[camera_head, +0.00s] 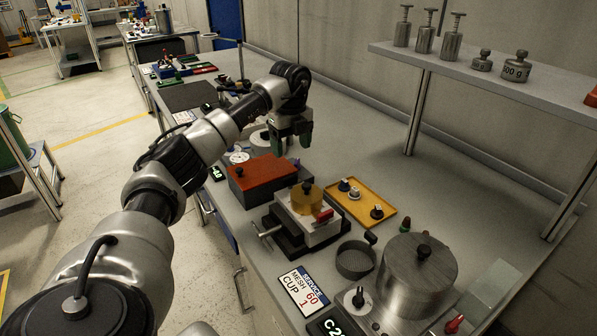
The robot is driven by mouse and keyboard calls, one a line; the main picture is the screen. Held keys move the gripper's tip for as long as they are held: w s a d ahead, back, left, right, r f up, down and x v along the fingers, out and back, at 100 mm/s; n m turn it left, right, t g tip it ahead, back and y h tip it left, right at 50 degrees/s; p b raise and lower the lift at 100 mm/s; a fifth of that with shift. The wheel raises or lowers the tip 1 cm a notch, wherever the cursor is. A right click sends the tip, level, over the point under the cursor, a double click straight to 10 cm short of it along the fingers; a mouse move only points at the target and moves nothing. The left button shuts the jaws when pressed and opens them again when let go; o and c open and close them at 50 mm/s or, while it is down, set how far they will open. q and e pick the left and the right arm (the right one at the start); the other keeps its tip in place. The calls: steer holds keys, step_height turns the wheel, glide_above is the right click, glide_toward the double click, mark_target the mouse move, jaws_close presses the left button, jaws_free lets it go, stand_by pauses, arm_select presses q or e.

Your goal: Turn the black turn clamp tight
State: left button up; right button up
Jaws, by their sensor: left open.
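Several small black knobs show on the bench, and I cannot tell for sure which is the black turn clamp. One black knob (307,187) sits on top of a yellow round part (306,201) in a grey metal fixture (312,228). Another black knob (358,297) stands on a light round base near the front. A further black knob (423,251) tops a large metal cylinder (416,280). My left gripper (292,141) is open, fingers pointing down, above the bench behind the red-topped box (263,175). Nothing shows between its fingers. My right gripper is out of view.
A yellow tray (378,196) with small knobbed parts lies right of the fixture. A shelf (480,72) with metal weights overhangs the back right. The bench's back middle is clear.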

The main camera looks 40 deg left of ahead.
arm_select(q)
glide_above(290, 177)
steer(key=f, duration=0.4)
steer(key=shift+s+f+p, duration=0.2)
steer(key=shift+s+p, duration=0.1)
steer(key=shift+s, duration=0.05)
steer(key=f, duration=0.4)
steer(key=shift+w, duration=0.3)
steer(key=shift+s+f, duration=0.1)
steer(key=shift+f, duration=0.5)
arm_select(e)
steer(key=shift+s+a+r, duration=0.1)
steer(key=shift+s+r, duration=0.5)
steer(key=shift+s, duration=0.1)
arm_select(q)
steer(key=c, duration=0.9)
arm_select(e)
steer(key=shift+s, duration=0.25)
